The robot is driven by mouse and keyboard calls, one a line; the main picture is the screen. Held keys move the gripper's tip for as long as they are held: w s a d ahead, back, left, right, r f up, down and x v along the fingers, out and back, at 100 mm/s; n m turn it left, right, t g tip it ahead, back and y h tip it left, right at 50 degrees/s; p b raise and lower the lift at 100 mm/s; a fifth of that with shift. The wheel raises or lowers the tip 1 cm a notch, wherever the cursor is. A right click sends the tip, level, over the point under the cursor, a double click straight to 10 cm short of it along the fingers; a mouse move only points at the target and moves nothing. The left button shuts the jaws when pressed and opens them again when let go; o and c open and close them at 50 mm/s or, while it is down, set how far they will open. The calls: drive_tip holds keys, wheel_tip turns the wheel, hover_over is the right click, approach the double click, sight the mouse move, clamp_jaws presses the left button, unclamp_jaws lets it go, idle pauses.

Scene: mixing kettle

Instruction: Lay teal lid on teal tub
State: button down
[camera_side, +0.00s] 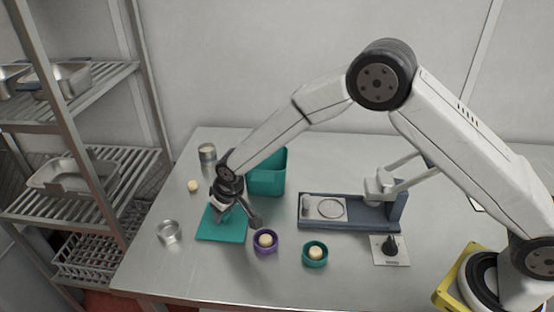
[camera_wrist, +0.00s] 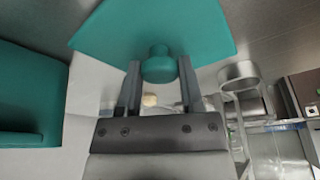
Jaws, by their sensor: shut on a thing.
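The teal lid (camera_side: 222,226) is a flat square plate low over the left part of the table in the side view. It also shows at the top of the wrist view (camera_wrist: 150,27), with a round teal knob. My gripper (camera_side: 224,214) is shut on this knob in the wrist view (camera_wrist: 159,70), one finger on each side. I cannot tell whether the lid touches the table. The teal tub (camera_side: 267,176) stands open behind and to the right of my gripper. Its teal wall fills the left of the wrist view (camera_wrist: 28,100).
A purple ring (camera_side: 265,241) and a teal ring (camera_side: 315,254), each with a pale piece inside, sit near the front. A metal ring (camera_side: 169,232) lies left, a metal can (camera_side: 207,155) behind. A blue-grey stand (camera_side: 352,219) is at right, and a metal rack (camera_side: 75,160) stands left.

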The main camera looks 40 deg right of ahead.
drive_tip(key=shift+r, duration=2.55)
drive_tip(key=shift+w+r, duration=0.25)
drive_tip(key=shift+r, duration=0.05)
drive_tip(key=w+d+r, duration=0.2)
drive_tip(key=w+r, duration=0.2)
drive_tip(key=r, duration=0.2)
drive_tip(key=d+r, duration=0.3)
drive_tip(key=d, duration=0.5)
drive_tip(key=d+r, duration=0.4)
drive_tip(key=d, duration=0.3)
drive_tip(key=shift+w+d, duration=0.2)
drive_tip(key=shift+d, duration=0.2)
drive_tip(key=shift+f, duration=0.2)
drive_tip(key=shift+f, duration=2.7)
drive_tip(key=shift+f, duration=1.65)
